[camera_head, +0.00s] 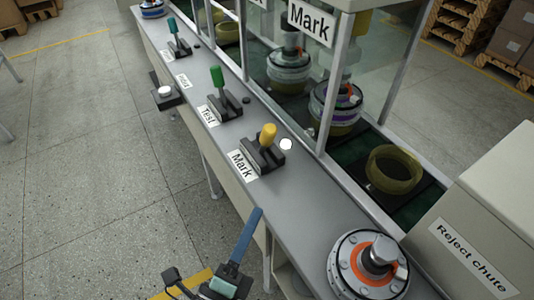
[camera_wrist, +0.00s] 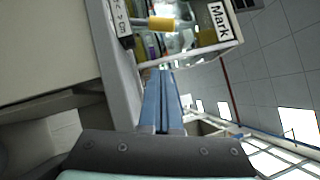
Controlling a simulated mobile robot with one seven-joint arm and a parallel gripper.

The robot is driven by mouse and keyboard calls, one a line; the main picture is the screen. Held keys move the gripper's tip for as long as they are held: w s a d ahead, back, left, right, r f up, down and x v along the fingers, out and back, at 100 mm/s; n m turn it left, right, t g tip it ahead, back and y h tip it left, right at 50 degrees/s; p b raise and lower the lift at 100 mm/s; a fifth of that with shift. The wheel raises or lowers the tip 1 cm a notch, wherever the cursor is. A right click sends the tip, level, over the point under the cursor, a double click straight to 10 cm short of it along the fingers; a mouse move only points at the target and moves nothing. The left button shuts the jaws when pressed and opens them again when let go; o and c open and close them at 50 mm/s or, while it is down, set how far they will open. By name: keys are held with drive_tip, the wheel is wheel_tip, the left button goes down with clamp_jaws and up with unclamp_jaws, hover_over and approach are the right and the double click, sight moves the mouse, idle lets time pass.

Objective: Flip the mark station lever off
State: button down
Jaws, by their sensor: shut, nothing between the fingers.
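The mark station lever has a yellow handle (camera_head: 267,136) on a black base (camera_head: 262,158), beside the "Mark" label (camera_head: 242,165) on the grey counter ledge. The handle stands up, tilted slightly toward the right in the head view. Its yellow handle also shows in the wrist view (camera_wrist: 161,24), just beyond my fingertips. My gripper (camera_head: 257,211) has long blue fingers, shut together and empty. In the head view its tips appear below the lever, apart from it. The wrist view also shows the closed fingers (camera_wrist: 162,72) pointing toward the lever.
A round white spot (camera_head: 286,144) is beside the mark lever. A hub motor (camera_head: 345,282) sits near the reject chute (camera_head: 470,240). Glass panels line the ledge's right side.

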sight(265, 142)
drive_tip(key=x, duration=0.9)
drive_tip(key=shift+r, duration=0.1)
drive_tip(key=w, duration=0.2)
drive_tip(key=w+r, duration=0.1)
drive_tip(key=shift+w+a, duration=0.1)
drive_tip(key=shift+a, duration=0.15)
drive_tip(key=shift+w+a+r, duration=0.2)
drive_tip(key=shift+w, duration=0.35)
drive_tip(key=shift+r+p, duration=0.2)
drive_tip(key=shift+p, duration=0.35)
drive_tip(key=shift+r+p, duration=0.1)
drive_tip(key=shift+p, duration=0.3)
drive_tip(key=shift+w+n+p, duration=0.1)
drive_tip(key=shift+n+p, duration=0.2)
